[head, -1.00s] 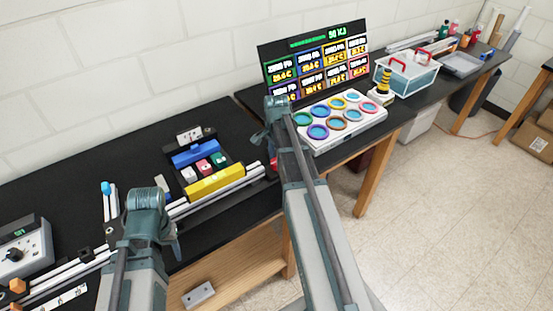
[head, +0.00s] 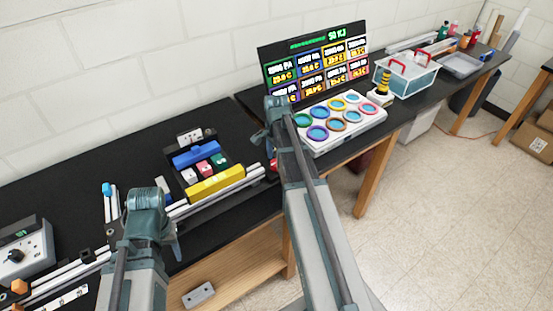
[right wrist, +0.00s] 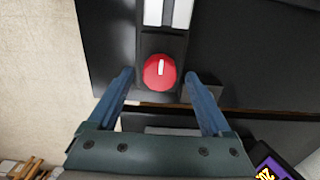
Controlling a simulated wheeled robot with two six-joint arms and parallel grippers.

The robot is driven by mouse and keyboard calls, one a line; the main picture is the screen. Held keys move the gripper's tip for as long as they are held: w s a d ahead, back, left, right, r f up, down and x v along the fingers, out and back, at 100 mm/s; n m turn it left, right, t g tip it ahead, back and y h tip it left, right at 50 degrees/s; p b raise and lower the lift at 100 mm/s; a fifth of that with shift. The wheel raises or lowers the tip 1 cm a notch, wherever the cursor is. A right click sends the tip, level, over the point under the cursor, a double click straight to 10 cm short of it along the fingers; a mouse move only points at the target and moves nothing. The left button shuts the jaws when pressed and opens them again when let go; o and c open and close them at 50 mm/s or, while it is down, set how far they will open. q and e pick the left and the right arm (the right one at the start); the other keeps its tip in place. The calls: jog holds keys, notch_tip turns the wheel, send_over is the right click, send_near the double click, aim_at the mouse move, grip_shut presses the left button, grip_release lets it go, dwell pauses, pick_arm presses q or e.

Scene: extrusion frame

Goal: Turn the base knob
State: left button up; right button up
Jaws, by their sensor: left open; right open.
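A round red knob (right wrist: 160,71) with a white mark shows in the right wrist view, on a dark block at the end of a pale extrusion rail (right wrist: 167,12). The white mark points roughly up and down in that view. My right gripper (right wrist: 160,77) is open, with one blue finger on each side of the knob and a gap on both sides. In the head view a bit of the red knob (head: 273,165) shows beside my right arm. My left gripper (head: 174,243) is in front of the near bench, open, its fingers mostly hidden behind the wrist.
A yellow block (head: 215,185) and a blue block (head: 195,153) sit by the rails left of the knob. A grey box (head: 24,250) with a black knob stands far left. A white tray of coloured rings (head: 340,118) and a display panel (head: 315,62) stand to the right.

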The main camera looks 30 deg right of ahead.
aim_at(276, 163)
pick_arm(q)
notch_tip(276, 163, up, 13)
jog(key=p, duration=1.2)
jog(key=shift+p, duration=0.3)
pick_arm(e)
notch_tip(276, 163, up, 13)
jog(key=shift+a, duration=0.1)
jog(key=s+a+n, duration=0.5)
jog(key=a+n, duration=0.3)
jog(key=a, duration=0.1)
jog(key=s+a+n, duration=0.5)
jog(key=a+n, duration=0.3)
jog(key=a, duration=0.2)
pick_arm(q)
notch_tip(276, 163, down, 12)
jog(key=b, duration=1.1)
jog(key=shift+r+b, duration=0.15)
jog(key=shift+b, duration=0.25)
pick_arm(e)
jog(key=s+a+f+n+h, duration=0.1)
jog(key=s+a+f+n, duration=0.4)
jog(key=a+f, duration=0.6)
jog(key=shift+s+a+f, duration=0.15)
jog(key=shift+s+f, duration=0.05)
jog(key=shift+s, duration=0.35)
